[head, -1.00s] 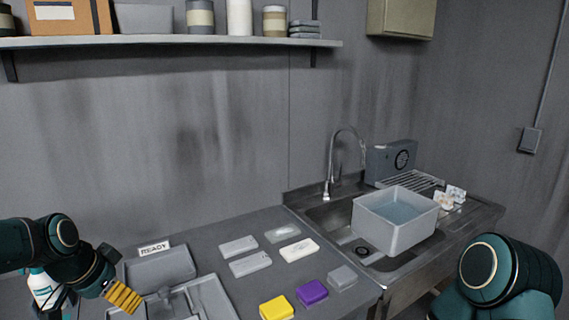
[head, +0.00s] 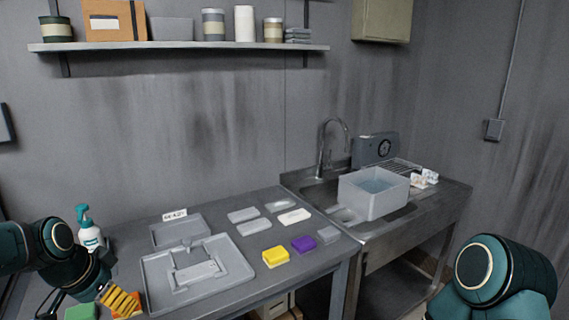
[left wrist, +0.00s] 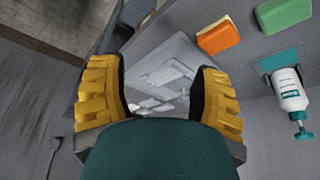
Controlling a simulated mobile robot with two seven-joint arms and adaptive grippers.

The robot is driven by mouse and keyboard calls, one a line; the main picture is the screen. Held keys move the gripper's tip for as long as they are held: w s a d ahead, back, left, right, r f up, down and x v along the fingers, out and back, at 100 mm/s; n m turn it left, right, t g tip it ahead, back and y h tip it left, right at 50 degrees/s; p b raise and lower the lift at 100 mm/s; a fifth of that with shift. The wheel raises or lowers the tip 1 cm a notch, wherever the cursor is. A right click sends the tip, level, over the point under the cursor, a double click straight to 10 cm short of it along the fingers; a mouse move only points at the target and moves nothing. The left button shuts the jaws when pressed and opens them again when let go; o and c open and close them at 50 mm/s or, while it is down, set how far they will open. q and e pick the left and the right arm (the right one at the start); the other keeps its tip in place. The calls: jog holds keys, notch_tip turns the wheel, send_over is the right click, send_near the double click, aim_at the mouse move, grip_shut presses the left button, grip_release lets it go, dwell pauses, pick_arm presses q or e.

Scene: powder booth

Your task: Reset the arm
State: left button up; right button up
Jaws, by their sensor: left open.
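My left gripper (head: 121,300) shows at the lower left of the head view, its yellow ribbed fingers in front of the table's near left part. In the left wrist view the two fingers stand wide apart, open, with nothing between them (left wrist: 158,92); the grey tray (head: 235,275) lies beyond them. My left arm is bent low at the left. At the right edge only a dark teal rounded link of my right arm (head: 508,275) shows; the right gripper is out of view.
An orange sponge (left wrist: 218,35), a green sponge (left wrist: 286,14) and a spray bottle (left wrist: 291,92) are near the left gripper. Yellow (head: 275,257) and purple (head: 304,244) blocks lie right of the tray. A sink holds a grey tub (head: 372,205). A shelf (head: 190,47) hangs above.

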pick_arm(q)
jog(key=d+f+n+h, duration=0.2)
jog(key=d+f, duration=0.8)
jog(key=f, duration=0.5)
jog(key=s+d+f+n+g, duration=0.1)
jog(key=s+d+f+n, duration=0.1)
jog(key=s+d+f, duration=0.4)
jog(key=s+d+f+n+g, duration=0.1)
jog(key=s+d+f+n, duration=0.1)
jog(key=s+d+f, duration=0.4)
notch_tip(320, 180, down, 6)
jog(key=shift+s+d+r+n, duration=0.1)
jog(key=shift+s+d+n, duration=0.25)
jog(key=shift+d, duration=0.35)
jog(key=shift+a, duration=0.15)
